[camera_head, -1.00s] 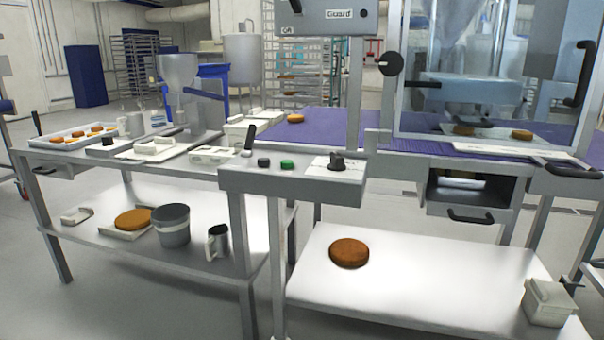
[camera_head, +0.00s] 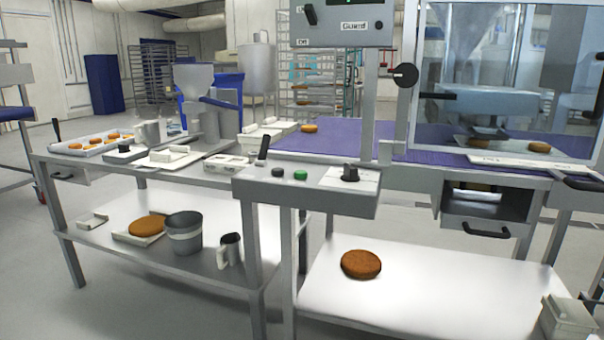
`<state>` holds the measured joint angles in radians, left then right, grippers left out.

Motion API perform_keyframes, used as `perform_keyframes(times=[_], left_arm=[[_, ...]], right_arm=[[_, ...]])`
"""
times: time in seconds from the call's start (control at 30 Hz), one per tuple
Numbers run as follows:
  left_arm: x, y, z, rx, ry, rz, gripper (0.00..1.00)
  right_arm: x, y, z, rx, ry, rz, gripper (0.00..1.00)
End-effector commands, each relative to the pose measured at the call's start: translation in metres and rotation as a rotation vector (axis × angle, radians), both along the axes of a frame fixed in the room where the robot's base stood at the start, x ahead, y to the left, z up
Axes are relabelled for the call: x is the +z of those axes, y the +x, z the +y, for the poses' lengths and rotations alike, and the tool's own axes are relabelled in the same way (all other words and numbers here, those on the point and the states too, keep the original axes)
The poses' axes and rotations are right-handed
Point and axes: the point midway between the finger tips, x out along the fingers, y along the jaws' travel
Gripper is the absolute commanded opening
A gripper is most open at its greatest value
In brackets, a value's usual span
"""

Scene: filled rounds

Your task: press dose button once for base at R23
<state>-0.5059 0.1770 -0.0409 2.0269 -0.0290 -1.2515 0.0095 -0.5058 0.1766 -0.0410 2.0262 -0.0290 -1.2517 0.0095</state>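A grey control panel (camera_head: 318,190) stands at the front centre of the bench. On it are a green button (camera_head: 300,175), a dark button (camera_head: 278,172), a black lever (camera_head: 263,148) and a black knob (camera_head: 350,173) on a white plate. None of these shows a readable dose label. Two round brown bases lie behind the guard window, one at the right (camera_head: 539,147) and one dimmer at the left (camera_head: 481,146). Another base (camera_head: 309,128) lies on the purple belt (camera_head: 335,136). I cannot read a mark R23. Neither of my grippers is in view.
A tray of rounds (camera_head: 92,144) and a hopper machine (camera_head: 203,110) stand on the left table. The lower shelves hold a round (camera_head: 361,264), a grey bucket (camera_head: 184,238) and a lidded box (camera_head: 568,318). Floor is open at front left.

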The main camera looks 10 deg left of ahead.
Motion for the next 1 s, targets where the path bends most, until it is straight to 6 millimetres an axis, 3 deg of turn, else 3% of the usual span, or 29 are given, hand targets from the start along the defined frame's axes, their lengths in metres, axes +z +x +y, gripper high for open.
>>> perform_keyframes(times=[0.3, 0.6, 1.0], left_arm=[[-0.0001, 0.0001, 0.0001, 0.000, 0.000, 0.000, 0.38], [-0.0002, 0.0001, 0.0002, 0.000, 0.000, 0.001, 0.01], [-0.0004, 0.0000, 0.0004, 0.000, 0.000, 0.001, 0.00]], right_arm=[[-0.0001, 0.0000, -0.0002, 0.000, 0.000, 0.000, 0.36], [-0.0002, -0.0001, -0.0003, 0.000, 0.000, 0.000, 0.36], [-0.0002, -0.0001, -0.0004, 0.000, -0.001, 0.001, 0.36]])
